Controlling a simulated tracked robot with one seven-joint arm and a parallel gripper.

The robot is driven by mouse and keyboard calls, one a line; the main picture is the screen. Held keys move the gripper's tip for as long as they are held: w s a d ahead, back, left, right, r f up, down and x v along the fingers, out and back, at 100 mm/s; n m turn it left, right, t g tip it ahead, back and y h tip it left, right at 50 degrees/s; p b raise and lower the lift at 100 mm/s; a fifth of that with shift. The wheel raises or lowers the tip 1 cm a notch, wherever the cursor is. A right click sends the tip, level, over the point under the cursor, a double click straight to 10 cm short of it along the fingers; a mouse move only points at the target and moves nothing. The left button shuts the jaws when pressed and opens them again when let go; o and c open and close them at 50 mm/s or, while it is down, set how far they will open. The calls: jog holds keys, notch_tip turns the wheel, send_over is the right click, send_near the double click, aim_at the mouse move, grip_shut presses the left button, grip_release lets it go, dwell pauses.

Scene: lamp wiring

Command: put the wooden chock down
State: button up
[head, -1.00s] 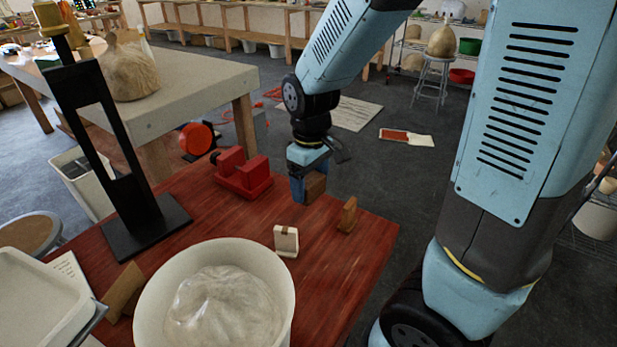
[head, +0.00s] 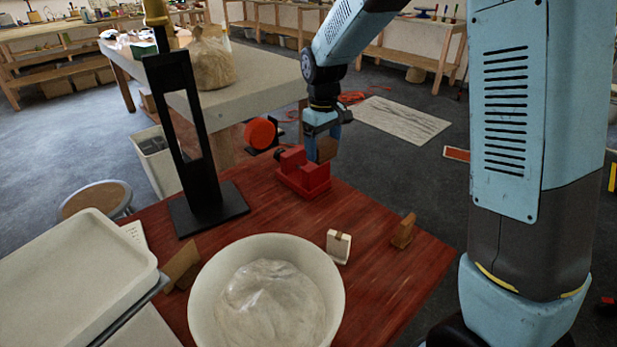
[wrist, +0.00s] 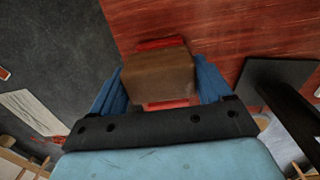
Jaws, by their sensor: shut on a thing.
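My gripper (head: 322,147) is shut on the wooden chock (head: 327,150), a brown block between its blue fingers. In the wrist view the chock (wrist: 158,75) fills the gap between both fingers. In the head view the gripper and chock are at the far edge of the red-brown table, just behind and above the right end of the red vise (head: 303,178). In the wrist view red parts of the vise (wrist: 168,104) show on both sides of the chock, which hides its middle. I cannot tell whether the chock touches the vise.
A black stand (head: 205,205) is left of the vise. A white tub (head: 335,300) with a plastic-wrapped lump is at the front. A small white block (head: 338,250) and a wooden wedge (head: 403,232) stand to the right; another wooden piece (head: 182,265) is left. The table's centre is clear.

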aim_at(303, 169)
jog(key=w+a+f, duration=0.1)
jog(key=w+a, duration=0.4)
jog(key=w, duration=0.2)
jog(key=shift+s+a+f, duration=0.1)
jog(key=shift+f, duration=4.95)
jog(key=shift+f, duration=0.1)
jog(key=o, duration=1)
